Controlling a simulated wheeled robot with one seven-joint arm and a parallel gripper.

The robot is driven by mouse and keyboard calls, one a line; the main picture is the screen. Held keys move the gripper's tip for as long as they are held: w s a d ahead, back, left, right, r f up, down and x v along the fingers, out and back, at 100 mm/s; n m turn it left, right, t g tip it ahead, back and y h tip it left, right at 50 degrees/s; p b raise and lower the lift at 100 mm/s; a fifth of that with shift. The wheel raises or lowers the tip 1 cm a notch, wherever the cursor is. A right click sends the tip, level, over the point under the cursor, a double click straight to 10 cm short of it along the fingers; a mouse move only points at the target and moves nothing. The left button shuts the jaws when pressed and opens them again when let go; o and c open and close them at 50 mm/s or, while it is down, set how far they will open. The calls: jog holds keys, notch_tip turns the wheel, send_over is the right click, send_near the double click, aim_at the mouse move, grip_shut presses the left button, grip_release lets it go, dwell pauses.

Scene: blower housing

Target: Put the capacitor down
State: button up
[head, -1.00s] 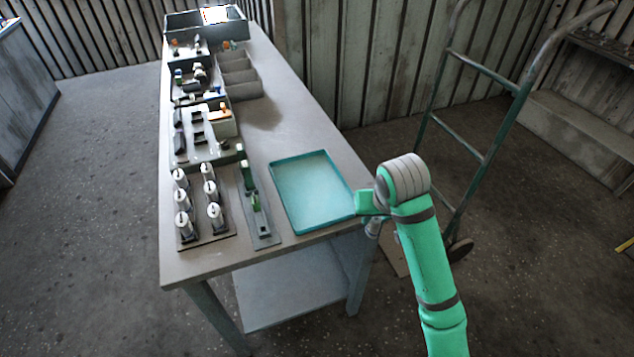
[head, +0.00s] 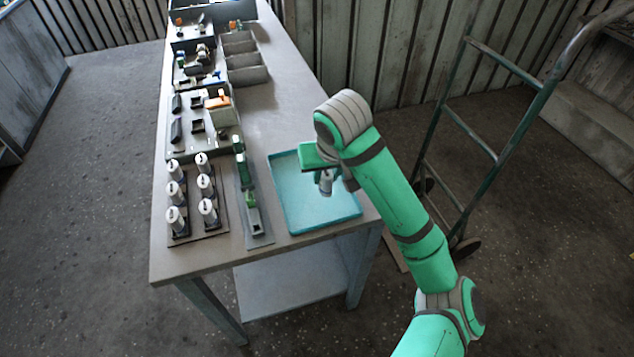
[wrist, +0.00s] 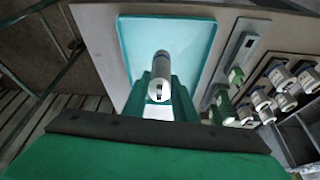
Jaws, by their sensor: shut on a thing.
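The capacitor (wrist: 159,73) is a silver-white cylinder held between the two green fingers of my gripper (wrist: 160,95) in the wrist view. In the head view the capacitor (head: 326,184) shows below my gripper (head: 325,172), over the teal tray (head: 291,222). The tray's pale blue floor (wrist: 197,40) lies behind the capacitor in the wrist view. The capacitor appears above the tray; whether it touches the floor cannot be told. The rest of the tray looks empty, with part of it hidden by my arm.
A rack (head: 183,240) of several white-topped cylinders stands at the table's front left. A narrow fixture (head: 254,222) with green parts lies between rack and tray. Farther back are parts trays and grey bins (head: 246,74). A hand truck (head: 487,150) stands right of the table.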

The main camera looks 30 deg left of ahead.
jog(key=w+a+f, duration=0.1)
jog(key=f, duration=0.1)
jog(key=w+a+f, duration=0.1)
jog(key=a+f, duration=0.1)
jog(key=w+a+f, duration=0.1)
jog(key=f, duration=0.1)
jog(key=shift+w+a, duration=0.1)
jog(key=shift+a, duration=0.1)
jog(key=shift+w+a+f, duration=0.1)
jog(key=shift+f, duration=1.6)
jog(key=shift+f, duration=0.2)
jog(key=o, duration=0.9)
jog(key=shift+c, duration=0.2)
jog(key=shift+r, duration=0.1)
jog(key=shift+r, duration=0.2)
jog(key=v, duration=1.1)
jog(key=shift+r, duration=0.35)
jog(key=shift+d, duration=0.25)
